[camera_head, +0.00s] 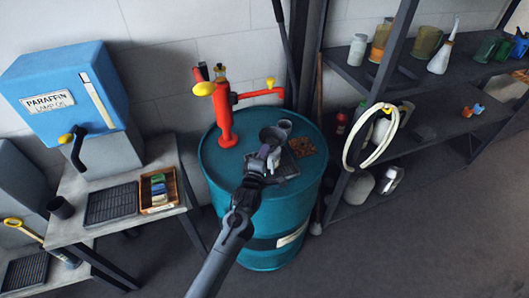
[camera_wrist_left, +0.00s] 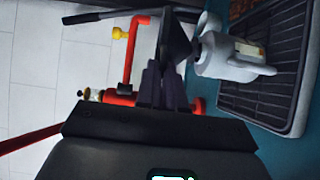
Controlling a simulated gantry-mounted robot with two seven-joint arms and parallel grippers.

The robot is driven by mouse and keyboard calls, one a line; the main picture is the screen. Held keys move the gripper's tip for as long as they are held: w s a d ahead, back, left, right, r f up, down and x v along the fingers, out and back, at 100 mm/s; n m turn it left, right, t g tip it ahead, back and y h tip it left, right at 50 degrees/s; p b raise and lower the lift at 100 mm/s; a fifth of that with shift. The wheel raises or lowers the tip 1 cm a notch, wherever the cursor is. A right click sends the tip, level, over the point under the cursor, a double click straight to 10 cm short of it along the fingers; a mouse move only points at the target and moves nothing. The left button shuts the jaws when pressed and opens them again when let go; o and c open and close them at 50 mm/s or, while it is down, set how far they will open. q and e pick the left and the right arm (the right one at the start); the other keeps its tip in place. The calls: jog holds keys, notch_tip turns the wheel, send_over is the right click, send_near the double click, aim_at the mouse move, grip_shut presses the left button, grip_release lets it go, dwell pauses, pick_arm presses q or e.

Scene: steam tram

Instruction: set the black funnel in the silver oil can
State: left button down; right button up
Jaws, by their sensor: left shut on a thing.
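The black funnel (camera_head: 271,135) is above the top of the teal drum in the head view. It shows as a dark cone (camera_wrist_left: 178,38) in the left wrist view. My left gripper (camera_head: 264,155) is shut on it; its fingers (camera_wrist_left: 165,85) meet at the funnel's side. The silver oil can (camera_wrist_left: 228,57), with a pale label, is right beside the funnel in the wrist view. The funnel's narrow end points towards the can's neck; I cannot tell whether they touch. In the head view the can (camera_head: 275,158) is mostly hidden by my gripper. My right gripper is not in view.
The can is over a dark ribbed tray (camera_wrist_left: 285,85) on the teal drum (camera_head: 228,185). A red pump (camera_head: 225,120) rises at the drum's back left. A brown piece (camera_head: 302,147) lies at right. A shelf with a white hose coil (camera_head: 352,150) stands right.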

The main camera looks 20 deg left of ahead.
pick_arm(q)
jog(key=shift+f, duration=0.25)
jog(key=c, duration=1.2)
grip_release()
jog(key=shift+s+d+r+p, duration=0.1)
jog(key=shift+s+r+p, duration=0.1)
jog(key=shift+s+p, duration=0.6)
jog(key=shift+s+d+r+p, duration=0.1)
jog(key=shift+s+r+p, duration=0.1)
jog(key=shift+s+p, duration=0.6)
jog(key=shift+s+d+r+p, duration=0.1)
jog(key=shift+s+r+p, duration=0.1)
jog(key=shift+s+p, duration=0.6)
jog(key=shift+s, duration=0.1)
